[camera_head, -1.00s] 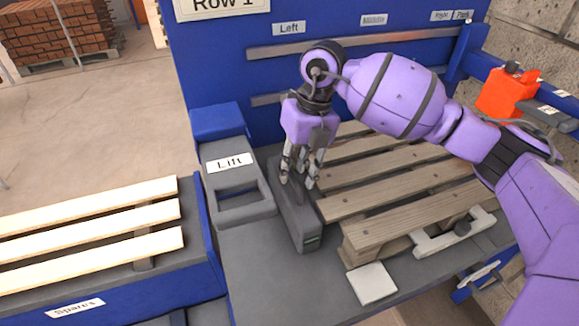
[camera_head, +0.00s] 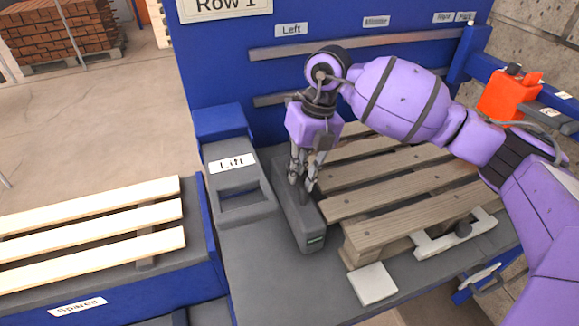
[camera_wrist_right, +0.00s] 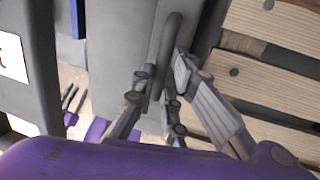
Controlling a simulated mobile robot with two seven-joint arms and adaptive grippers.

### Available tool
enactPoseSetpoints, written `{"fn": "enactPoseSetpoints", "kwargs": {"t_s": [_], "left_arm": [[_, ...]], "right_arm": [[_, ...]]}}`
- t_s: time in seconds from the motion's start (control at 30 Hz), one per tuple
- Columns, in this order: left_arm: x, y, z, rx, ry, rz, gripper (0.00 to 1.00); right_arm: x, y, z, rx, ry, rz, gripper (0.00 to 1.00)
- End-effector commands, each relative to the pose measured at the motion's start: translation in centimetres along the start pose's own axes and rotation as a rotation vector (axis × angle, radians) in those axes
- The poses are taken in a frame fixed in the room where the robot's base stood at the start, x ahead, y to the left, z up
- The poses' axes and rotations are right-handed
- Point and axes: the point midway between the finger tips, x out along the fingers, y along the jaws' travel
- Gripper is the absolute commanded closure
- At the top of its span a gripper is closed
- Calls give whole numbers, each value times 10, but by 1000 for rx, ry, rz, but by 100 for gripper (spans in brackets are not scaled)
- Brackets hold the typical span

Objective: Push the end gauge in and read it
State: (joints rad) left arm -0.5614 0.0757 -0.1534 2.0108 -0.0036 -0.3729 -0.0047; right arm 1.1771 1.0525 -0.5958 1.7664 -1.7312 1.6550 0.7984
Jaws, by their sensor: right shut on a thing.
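The end gauge (camera_head: 311,238), a long grey block with a small greenish display on its near end, stands on the grey deck along the left end of the wooden pallet (camera_head: 400,178). The display is too small to read. I cannot tell whether the gauge touches the pallet. My right gripper (camera_head: 304,187) points down over the gauge and is shut on its upright handle. In the right wrist view the fingers (camera_wrist_right: 160,92) close around the dark handle (camera_wrist_right: 171,40), above the grey gauge top (camera_wrist_right: 110,45). My left gripper is not in view.
A grey unit labelled Lift (camera_head: 240,205) stands just left of the gauge. A blue panel (camera_head: 225,65) rises behind. A pale square plate (camera_head: 372,284) and a white bracket (camera_head: 435,243) lie at the pallet's front. A spares rack (camera_head: 90,275) stands left; an orange can (camera_head: 505,97) sits right.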

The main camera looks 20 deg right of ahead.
Motion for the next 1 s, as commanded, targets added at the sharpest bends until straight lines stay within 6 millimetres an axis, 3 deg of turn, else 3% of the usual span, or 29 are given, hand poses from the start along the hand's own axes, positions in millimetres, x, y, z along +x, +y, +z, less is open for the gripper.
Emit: {"fn": "enactPoseSetpoints", "kwargs": {"t_s": [0.27, 0.3, 0.4, 0.77, 1.0], "left_arm": [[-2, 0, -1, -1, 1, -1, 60], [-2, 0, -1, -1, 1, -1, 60], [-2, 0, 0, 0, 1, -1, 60], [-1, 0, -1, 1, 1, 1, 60], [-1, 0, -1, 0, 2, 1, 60]], "right_arm": [[-3, -8, 1, 6, -2, -7, 100], [-3, -8, 1, 6, -2, -7, 82], [-2, -8, 1, 6, -2, -6, 70], [-5, -7, 0, 3, -1, -4, 70], [-42, -7, 1, 3, -5, -4, 70]]}}
